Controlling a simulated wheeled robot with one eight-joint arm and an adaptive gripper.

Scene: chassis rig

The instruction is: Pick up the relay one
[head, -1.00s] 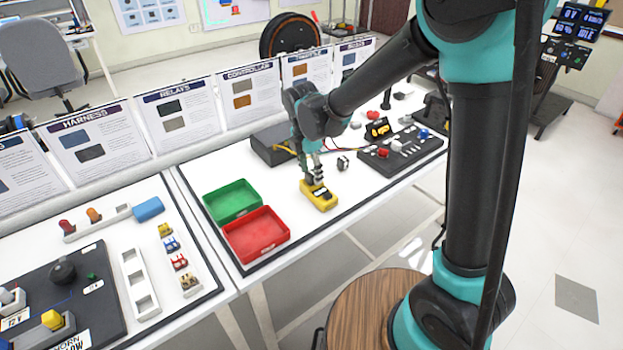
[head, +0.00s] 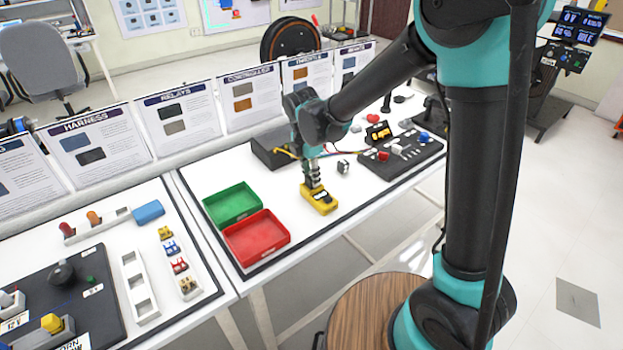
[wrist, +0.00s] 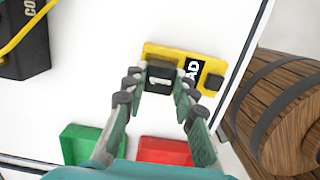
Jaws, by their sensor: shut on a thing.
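A small black block (wrist: 160,78) with a white mark like a "1" sits between my fingertips in the wrist view; it looks like relay one. My gripper (wrist: 159,85) is shut on it. The block is at the left end of a yellow tester (wrist: 213,64) with a dark label reading "AD"; I cannot tell whether it touches the tester. In the head view my gripper (head: 313,181) points down over the back end of the yellow tester (head: 322,203), and the block is hard to make out there.
A green tray (head: 232,188) and a red tray (head: 262,262) stand left of the tester. Another small dark-and-white block (head: 343,167) lies behind it to the right. A black box (head: 268,147) with wires and a black board (head: 405,160) stand farther back.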

